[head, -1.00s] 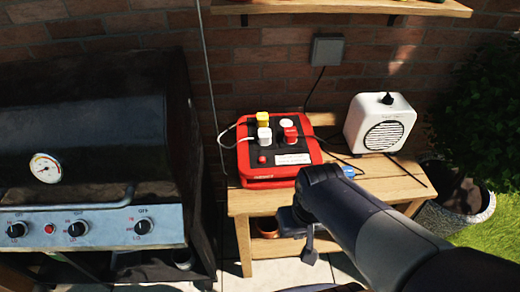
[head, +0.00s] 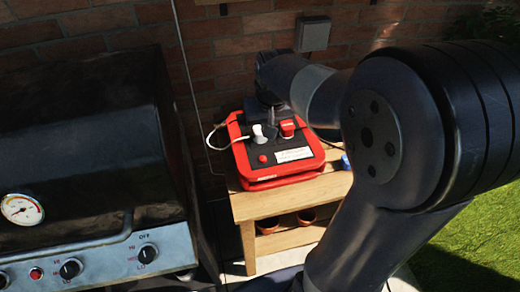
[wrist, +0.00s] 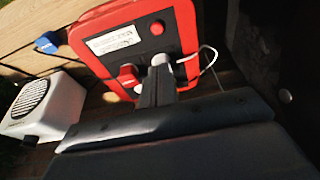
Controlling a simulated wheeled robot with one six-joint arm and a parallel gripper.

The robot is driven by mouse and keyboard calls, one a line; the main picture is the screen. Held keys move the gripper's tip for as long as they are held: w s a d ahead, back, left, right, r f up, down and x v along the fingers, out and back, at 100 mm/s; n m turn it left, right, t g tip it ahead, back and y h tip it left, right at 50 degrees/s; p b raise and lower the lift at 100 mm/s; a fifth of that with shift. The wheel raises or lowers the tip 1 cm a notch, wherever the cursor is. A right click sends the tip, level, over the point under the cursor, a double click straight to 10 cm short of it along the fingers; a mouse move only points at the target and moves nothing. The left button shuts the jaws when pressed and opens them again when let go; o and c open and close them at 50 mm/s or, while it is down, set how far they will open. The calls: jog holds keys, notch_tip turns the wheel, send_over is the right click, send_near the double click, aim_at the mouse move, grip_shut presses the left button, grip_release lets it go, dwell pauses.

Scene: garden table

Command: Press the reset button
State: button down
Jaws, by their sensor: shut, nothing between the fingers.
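A red power box (head: 238,165) with a black top lies on the wooden table. Its small round red reset button (head: 263,158) is near the front left of the top, left of a white label (head: 294,155). In the wrist view the button (wrist: 157,28) shows beyond my fingertips, beside the label. My gripper (head: 271,120) is shut and empty over the back part of the box, apart from the button. In the wrist view my fingers (wrist: 157,68) point at the box, close to a white plug (wrist: 164,60); whether they touch it I cannot tell.
A red plug (head: 287,128) stands right of the white plug. A white speaker-like unit (wrist: 45,103) and a blue object (wrist: 47,42) lie beside the box. A grill (head: 90,150) stands at left, a brick wall (head: 230,60) behind.

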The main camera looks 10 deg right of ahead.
send_near(262, 158)
jog(key=x, duration=0.5)
jog(key=shift+w+f, duration=0.15)
jog(key=shift+w, duration=0.15)
jog(key=shift+f, duration=0.6)
